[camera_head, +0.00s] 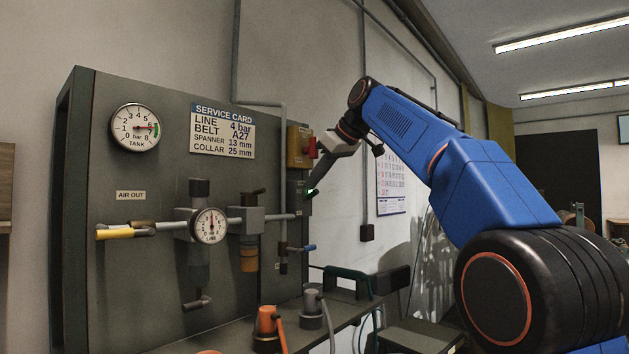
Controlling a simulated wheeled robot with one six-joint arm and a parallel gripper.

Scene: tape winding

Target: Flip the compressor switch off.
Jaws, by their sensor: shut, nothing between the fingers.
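The compressor switch appears to be the yellow-brown box (293,146) with a red handle (312,148) on the right edge of the grey panel. My gripper (311,193) points down and left, just below and to the right of the red handle. Its fingers look closed together and hold nothing. A green glow shows at the fingertips, close to a small dark box under the switch; I cannot tell whether they touch it. The switch's on or off position cannot be read from this view.
The grey panel (130,270) carries a tank gauge (135,128), a service card (223,131), a line gauge (210,225) and pipes with valves. A bench below holds orange and grey tools (268,325). A calendar (391,184) hangs on the wall behind my arm.

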